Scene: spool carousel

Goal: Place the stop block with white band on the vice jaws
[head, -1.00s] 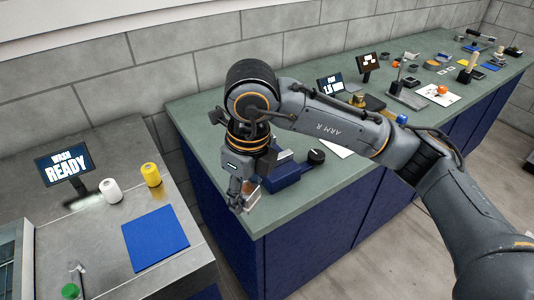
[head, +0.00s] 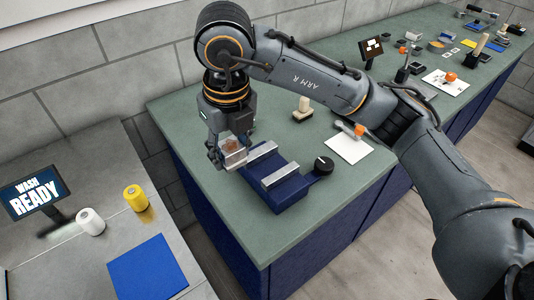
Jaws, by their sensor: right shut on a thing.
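My right gripper (head: 228,160) comes down from above and is shut on a small pale block (head: 236,157) with a brownish patch. A white band on it cannot be made out clearly. The blue vice (head: 286,199) sits at the near-left end of the green bench, with two silver jaws (head: 281,177) and a black knob (head: 323,166). The held block is at the left end of the far jaw (head: 262,151); whether it touches cannot be told. My left gripper is not in view.
A beige piece (head: 303,113) stands behind the vice. A white sheet (head: 347,150) with an orange-tipped tool (head: 358,130) lies to the right. The grey counter at left holds a white spool (head: 91,222), a yellow spool (head: 136,198) and a blue mat (head: 148,268).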

